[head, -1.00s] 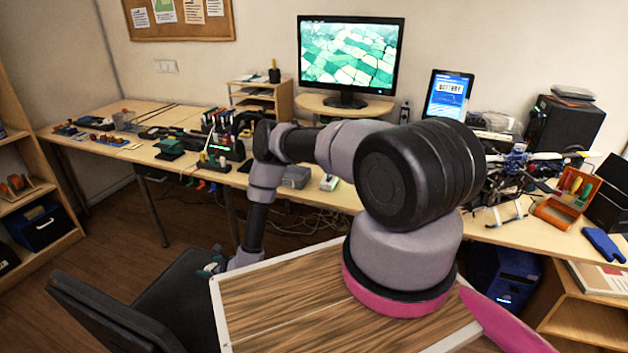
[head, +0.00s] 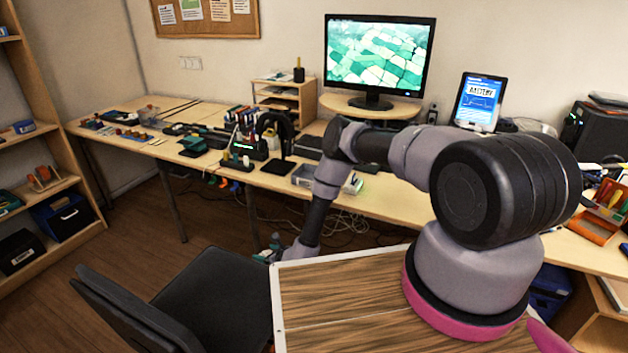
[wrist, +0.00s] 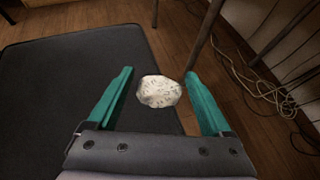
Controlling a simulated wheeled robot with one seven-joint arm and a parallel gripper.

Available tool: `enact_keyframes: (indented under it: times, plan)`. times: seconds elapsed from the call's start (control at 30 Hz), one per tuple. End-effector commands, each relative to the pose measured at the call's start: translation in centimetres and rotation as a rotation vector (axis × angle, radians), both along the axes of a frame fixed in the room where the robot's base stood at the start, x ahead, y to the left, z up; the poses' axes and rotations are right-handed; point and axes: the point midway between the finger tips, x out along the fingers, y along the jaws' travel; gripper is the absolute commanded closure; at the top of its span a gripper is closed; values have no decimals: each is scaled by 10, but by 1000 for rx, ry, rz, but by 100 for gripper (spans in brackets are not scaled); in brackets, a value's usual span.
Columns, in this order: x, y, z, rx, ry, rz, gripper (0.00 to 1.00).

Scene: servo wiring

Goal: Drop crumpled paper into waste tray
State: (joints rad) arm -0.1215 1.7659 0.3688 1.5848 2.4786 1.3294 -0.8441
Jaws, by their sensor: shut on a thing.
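The crumpled paper (wrist: 158,91) is a small whitish ball with dark specks. In the wrist view it sits between the two teal fingers of my gripper (wrist: 158,80), which is shut on it. In the head view my gripper (head: 270,249) hangs low between the chair and the workbench, beside the edge of my wooden deck. The paper cannot be made out there. I cannot tell any waste tray for certain in either view.
A dark chair (head: 215,300) stands close by, and its seat (wrist: 75,90) fills the left of the wrist view. The workbench (head: 395,208) carries tools, a monitor (head: 378,55) and an orange holder (head: 592,225). Cables hang under the bench. Open floor lies at left.

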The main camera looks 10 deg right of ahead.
Motion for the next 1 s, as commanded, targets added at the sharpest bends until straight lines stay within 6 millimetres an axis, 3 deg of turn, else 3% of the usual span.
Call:
enact_keyframes:
  times: [0.27,0.43,0.7,1.0]
  plan:
    - [2,-1,3,0,-1,1,85]
    - [23,-8,32,6,-10,20,85]
    - [75,-46,133,9,-17,56,85]
    - [109,-113,255,-3,-12,36,85]
